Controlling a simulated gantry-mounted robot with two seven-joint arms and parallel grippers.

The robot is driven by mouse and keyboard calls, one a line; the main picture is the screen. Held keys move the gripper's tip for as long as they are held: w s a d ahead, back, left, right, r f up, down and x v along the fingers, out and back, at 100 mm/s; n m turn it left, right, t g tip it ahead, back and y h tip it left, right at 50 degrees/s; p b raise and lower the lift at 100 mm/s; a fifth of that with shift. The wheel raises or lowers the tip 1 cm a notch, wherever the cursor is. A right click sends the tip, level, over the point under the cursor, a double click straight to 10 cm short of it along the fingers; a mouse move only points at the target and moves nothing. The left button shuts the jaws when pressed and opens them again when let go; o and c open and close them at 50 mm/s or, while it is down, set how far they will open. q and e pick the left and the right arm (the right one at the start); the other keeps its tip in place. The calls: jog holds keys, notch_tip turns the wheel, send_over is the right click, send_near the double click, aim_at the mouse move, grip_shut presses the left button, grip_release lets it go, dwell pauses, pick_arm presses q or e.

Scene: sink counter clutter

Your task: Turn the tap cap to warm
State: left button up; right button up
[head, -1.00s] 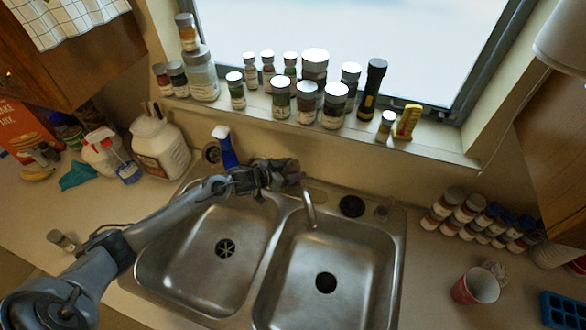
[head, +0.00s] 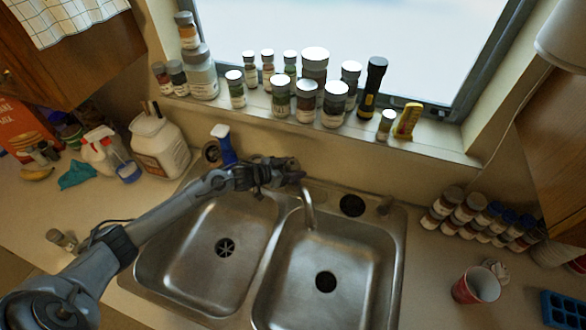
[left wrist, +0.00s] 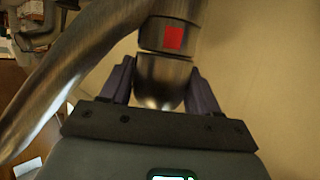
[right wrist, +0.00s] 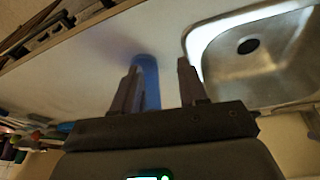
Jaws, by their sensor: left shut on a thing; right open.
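The metal tap (head: 308,212) stands at the back of the double sink, its spout reaching over the right basin. In the left wrist view the rounded metal tap cap (left wrist: 160,82) sits between my left fingers, below a collar with a red square mark (left wrist: 173,38). The spout (left wrist: 75,60) curves away to the left there. My left gripper (head: 292,172) is at the tap's top and shut on the cap; in the head view it hides the cap. My right gripper (right wrist: 158,88) is open and empty in its wrist view; it is not in the head view.
The double sink (head: 262,255) has two empty basins. A blue and white spray bottle (head: 225,145) stands just behind my left forearm. Several jars crowd the window sill (head: 435,145). A red cup (head: 475,286) stands on the right counter.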

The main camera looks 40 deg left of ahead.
pick_arm(q)
jog(key=shift+a+f+m+h+b, duration=0.1)
jog(key=shift+m+h+b, duration=0.4)
jog(key=shift+m+h, duration=0.15)
jog(key=m+g+h+b, duration=0.2)
jog(key=m+h+b, duration=0.1)
jog(key=b, duration=0.1)
jog(key=shift+w, duration=0.1)
pick_arm(e)
notch_tip(320, 180, down, 6)
jog(key=shift+a+r, duration=0.15)
pick_arm(q)
jog(key=shift+m+g+h+b, duration=0.65)
jog(key=shift+g+b, duration=0.05)
jog(key=shift+b, duration=0.35)
pick_arm(e)
jog(key=shift+f, duration=0.85)
pick_arm(q)
jog(key=shift+r, duration=0.2)
jog(key=o, duration=0.7)
